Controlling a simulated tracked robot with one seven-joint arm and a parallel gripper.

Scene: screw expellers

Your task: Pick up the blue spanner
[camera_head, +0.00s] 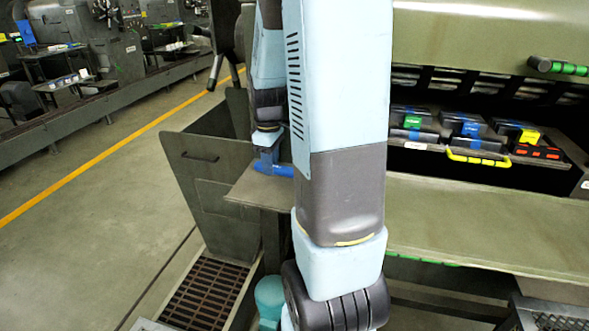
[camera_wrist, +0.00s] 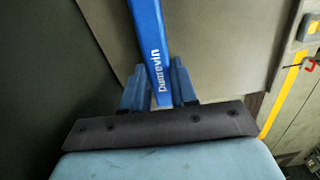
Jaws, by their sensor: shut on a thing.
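The blue spanner (camera_wrist: 150,40) shows in the wrist view as a long blue bar with white lettering, running from the top edge down between the fingers. My gripper (camera_wrist: 160,88) has its two blue fingers closed on either side of it. The spanner's far end is outside the wrist view. In the head view my gripper (camera_head: 268,158) is at the small grey side table (camera_head: 256,190), and a blue piece at its fingers is partly hidden behind my arm. I cannot tell whether the spanner touches the table.
A tall grey bin-like panel (camera_head: 205,165) stands left of the side table. A long greenish bench (camera_head: 480,220) lies to the right, with a shelf of coloured boxes (camera_head: 465,135) above it. Floor with a yellow line (camera_head: 100,171) is clear at left.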

